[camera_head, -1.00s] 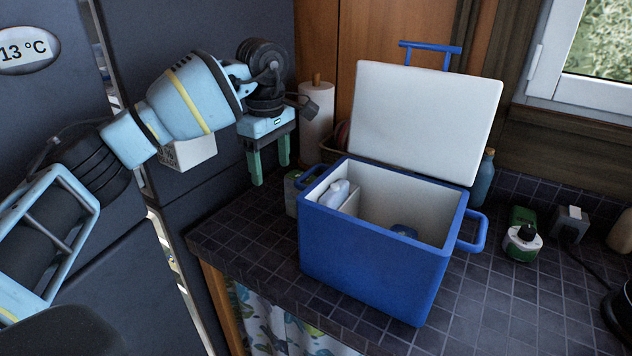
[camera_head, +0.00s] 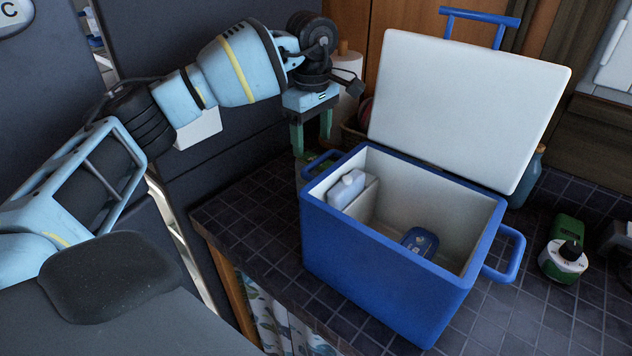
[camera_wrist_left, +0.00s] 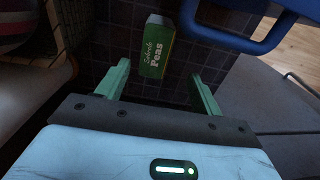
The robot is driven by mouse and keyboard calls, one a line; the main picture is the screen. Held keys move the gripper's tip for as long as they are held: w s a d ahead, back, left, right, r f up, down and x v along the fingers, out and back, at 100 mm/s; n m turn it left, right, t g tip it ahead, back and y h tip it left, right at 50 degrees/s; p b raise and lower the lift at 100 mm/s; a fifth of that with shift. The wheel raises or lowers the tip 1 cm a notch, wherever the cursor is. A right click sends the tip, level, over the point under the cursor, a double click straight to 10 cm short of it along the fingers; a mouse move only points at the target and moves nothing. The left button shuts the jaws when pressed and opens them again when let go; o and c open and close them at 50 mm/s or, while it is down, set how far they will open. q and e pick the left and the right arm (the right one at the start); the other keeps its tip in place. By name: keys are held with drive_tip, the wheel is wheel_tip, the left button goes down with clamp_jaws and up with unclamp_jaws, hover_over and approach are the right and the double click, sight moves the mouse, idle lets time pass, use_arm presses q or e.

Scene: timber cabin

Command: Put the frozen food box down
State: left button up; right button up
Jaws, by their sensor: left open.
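The frozen food box, a green peas carton (camera_wrist_left: 155,50), stands on the dark tiled counter in the left wrist view. It lies just beyond and between my left fingertips, with a gap on both sides. In the head view the carton (camera_head: 316,159) shows only in part, below my left gripper (camera_head: 311,142) and beside the left side of the blue cooler. My left gripper is open and empty; its green fingers (camera_wrist_left: 160,78) also show in the left wrist view. My right gripper is not in view.
A paper towel roll (camera_head: 347,66) and a basket (camera_wrist_left: 55,30) are nearby. Clear counter lies front left.

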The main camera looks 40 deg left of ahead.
sight(315, 154)
use_arm(q)
drive_tip(key=shift+w+d+f, duration=0.1)
drive_tip(key=shift+w+f, duration=0.1)
drive_tip(key=shift+f, duration=1.05)
drive_tip(key=shift+w+d+f, duration=0.1)
drive_tip(key=shift+w+f, duration=0.1)
drive_tip(key=shift+f, duration=1.05)
clamp_jaws()
